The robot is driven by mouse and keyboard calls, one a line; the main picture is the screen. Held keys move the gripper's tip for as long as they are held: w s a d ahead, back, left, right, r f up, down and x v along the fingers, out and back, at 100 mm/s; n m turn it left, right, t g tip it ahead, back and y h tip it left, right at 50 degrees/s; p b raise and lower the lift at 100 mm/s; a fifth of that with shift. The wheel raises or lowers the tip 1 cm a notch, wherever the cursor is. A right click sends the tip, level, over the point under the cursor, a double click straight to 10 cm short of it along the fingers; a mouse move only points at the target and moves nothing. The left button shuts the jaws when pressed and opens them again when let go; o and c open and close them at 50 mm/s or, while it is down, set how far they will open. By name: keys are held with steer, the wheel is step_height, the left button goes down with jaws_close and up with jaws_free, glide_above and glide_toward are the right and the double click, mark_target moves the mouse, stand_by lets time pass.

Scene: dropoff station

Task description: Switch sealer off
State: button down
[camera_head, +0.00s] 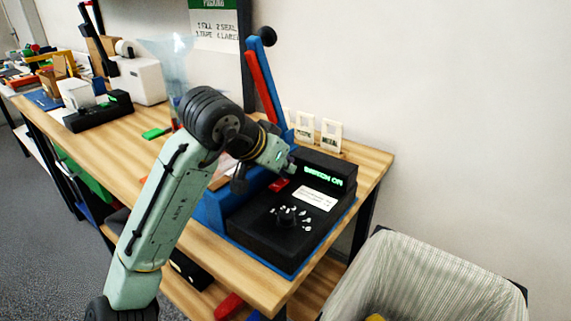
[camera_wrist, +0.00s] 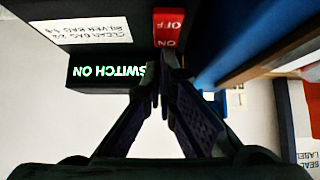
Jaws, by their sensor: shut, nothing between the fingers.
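The sealer is a black box (camera_head: 265,225) on a blue base with a raised blue arm (camera_head: 272,88), at the right end of the wooden bench. Its display (camera_head: 323,176) reads "SWITCH ON" in green; the display also shows upside down in the wrist view (camera_wrist: 105,73). The small red switch (camera_head: 279,185) is on the box near the display. In the wrist view the red switch (camera_wrist: 168,27) carries OFF and ON labels, inverted. My gripper (camera_wrist: 164,66) is shut and empty, its tips by the ON end; I cannot tell whether they touch it.
A round dial (camera_head: 287,217) with white marks and a white label (camera_head: 314,197) are on the sealer's top. Two small cards (camera_head: 318,133) stand behind it. A lined bin (camera_head: 425,280) stands at the lower right. A white machine (camera_head: 138,78) is farther left on the bench.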

steer(key=shift+w+d+f, duration=0.1)
steer(key=shift+f, duration=0.2)
steer(key=shift+s+a+r, duration=0.25)
steer(key=shift+s+a, duration=0.2)
steer(key=shift+s, duration=0.2)
steer(key=shift+r+p, duration=0.1)
steer(key=shift+p, duration=0.25)
